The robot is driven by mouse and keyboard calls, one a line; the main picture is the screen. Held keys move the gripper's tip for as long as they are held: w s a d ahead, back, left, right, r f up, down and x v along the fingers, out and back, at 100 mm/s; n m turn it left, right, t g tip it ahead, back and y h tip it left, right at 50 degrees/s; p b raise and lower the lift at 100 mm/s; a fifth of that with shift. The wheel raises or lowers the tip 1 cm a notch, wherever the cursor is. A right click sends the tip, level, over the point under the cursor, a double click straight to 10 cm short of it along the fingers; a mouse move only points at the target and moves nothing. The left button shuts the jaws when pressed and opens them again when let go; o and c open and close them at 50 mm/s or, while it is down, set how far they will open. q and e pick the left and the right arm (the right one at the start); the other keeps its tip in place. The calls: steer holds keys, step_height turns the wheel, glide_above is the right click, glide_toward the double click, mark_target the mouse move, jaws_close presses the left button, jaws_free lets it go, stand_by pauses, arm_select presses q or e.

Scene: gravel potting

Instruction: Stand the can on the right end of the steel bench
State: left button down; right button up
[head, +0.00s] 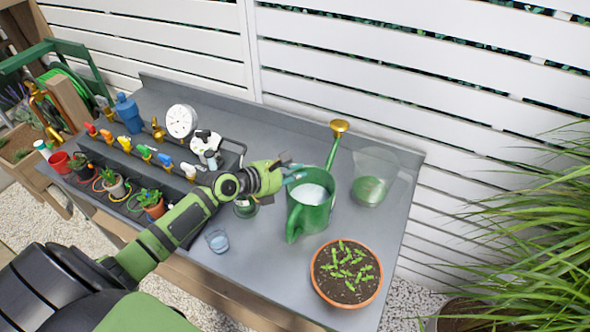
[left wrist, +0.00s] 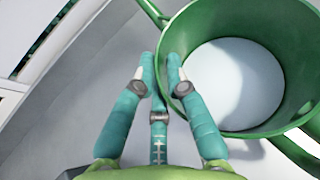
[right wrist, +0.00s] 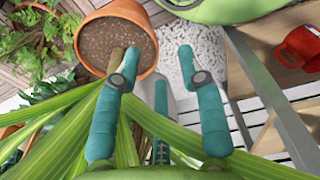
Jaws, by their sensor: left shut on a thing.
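The can is a green watering can (head: 318,212) with a brass rose on its spout, upright at the right part of the steel bench (head: 270,262). A pale fill shows inside it. My left gripper (head: 290,172) reaches it from the left in the head view. In the left wrist view, my left gripper's fingers (left wrist: 160,72) are closed on the wall at the rim of the can (left wrist: 275,25). Whether its base touches the bench is unclear. My right gripper (right wrist: 157,62) is open and empty in the right wrist view, off the bench among green leaves.
A clear container with green contents (head: 370,185) stands just right of the can. A terracotta pot of seedlings (head: 346,272) is in front, and a small glass (head: 217,240) is front left. Taps, a gauge (head: 181,121) and small pots crowd the bench's left.

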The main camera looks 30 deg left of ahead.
arm_select(q)
steer(key=shift+w+r, duration=0.2)
steer(key=shift+r, duration=0.1)
steer(key=c, duration=1.3)
jaws_free()
steer(key=shift+s+f, duration=0.2)
steer(key=shift+f, duration=0.15)
steer(key=shift+o, duration=0.2)
steer(key=shift+s, duration=0.1)
steer(key=shift+r, duration=0.1)
steer(key=v, duration=1.2)
steer(key=shift+b, duration=0.3)
